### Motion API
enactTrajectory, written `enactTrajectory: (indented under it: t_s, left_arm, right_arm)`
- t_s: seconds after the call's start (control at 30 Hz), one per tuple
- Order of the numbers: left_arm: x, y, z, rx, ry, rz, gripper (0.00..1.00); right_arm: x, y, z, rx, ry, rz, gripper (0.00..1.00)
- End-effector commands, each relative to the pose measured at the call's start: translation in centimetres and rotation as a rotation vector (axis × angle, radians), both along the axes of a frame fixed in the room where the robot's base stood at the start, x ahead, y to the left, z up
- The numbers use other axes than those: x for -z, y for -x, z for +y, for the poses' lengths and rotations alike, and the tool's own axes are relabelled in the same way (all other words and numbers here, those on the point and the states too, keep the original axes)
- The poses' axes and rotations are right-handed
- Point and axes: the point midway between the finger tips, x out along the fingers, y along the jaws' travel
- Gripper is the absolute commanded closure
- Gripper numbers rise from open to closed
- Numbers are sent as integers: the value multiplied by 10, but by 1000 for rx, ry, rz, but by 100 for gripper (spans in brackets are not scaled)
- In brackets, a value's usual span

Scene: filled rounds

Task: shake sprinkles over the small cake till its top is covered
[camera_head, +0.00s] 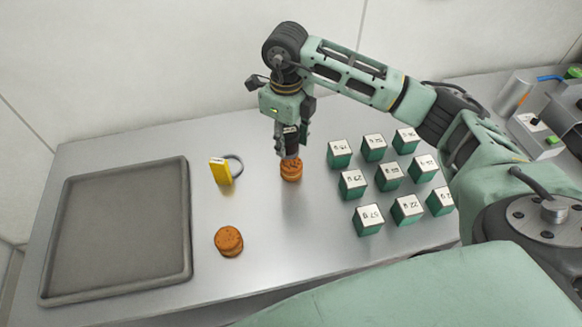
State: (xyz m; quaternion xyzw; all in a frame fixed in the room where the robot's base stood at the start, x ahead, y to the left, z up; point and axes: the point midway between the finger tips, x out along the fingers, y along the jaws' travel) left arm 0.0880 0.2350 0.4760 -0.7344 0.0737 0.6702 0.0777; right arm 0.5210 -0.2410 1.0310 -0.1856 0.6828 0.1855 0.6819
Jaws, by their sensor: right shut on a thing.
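My right gripper (290,152) points straight down over the middle of the table. It is shut on a brown, speckled round (291,172) that looks like a stacked biscuit, at or just above the table top. The fingertips hide part of its top. A second brown round (228,240), made of stacked discs, lies free on the table to the front left. I see no sprinkles and no clear sprinkle shaker. Neither round shows a coating that I can make out. My left gripper is not in view.
A grey shallow tray (188,220) lies empty at the left. A yellow padlock-like thing (221,171) with a grey loop stands between tray and gripper. Several green blocks with pale numbered tops (352,184) stand to the right. The table's front middle is clear.

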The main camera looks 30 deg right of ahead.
Motion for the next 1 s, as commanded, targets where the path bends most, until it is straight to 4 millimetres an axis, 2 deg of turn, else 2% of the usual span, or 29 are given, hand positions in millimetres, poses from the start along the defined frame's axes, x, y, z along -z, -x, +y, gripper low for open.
enactTrajectory:
  t_s: [0.53, 1.0]
  left_arm:
    - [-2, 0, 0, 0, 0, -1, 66]
    - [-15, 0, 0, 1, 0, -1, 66]
  right_arm:
    - [-2, 0, 0, 0, -1, -1, 91]
    - [-26, 0, 0, 0, 0, -1, 91]
